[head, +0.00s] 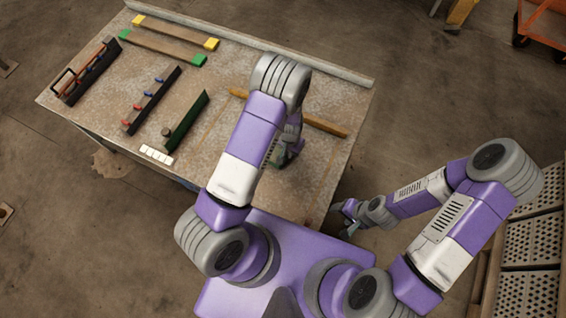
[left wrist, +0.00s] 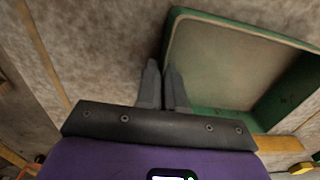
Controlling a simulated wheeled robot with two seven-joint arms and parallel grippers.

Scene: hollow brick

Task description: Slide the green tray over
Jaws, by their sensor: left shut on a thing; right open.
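The green tray (left wrist: 215,100) has a pale beige floor and low green walls, and fills the upper right of the left wrist view. My left gripper (left wrist: 161,66) is shut on its near-left wall, with one finger on each side of the rim. In the head view my left arm hides most of the tray, and only a bit of green shows beside the left gripper (head: 288,156). My right gripper (head: 346,212) is open and empty, off the table's right front edge.
The speckled table (head: 225,85) holds a toolbox-like rack (head: 88,72), a pegged rack (head: 150,100), a dark green bar (head: 187,122), white tiles (head: 156,154) and wooden strips (head: 172,32) at the back. A wooden bar (head: 328,127) lies beyond my left gripper.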

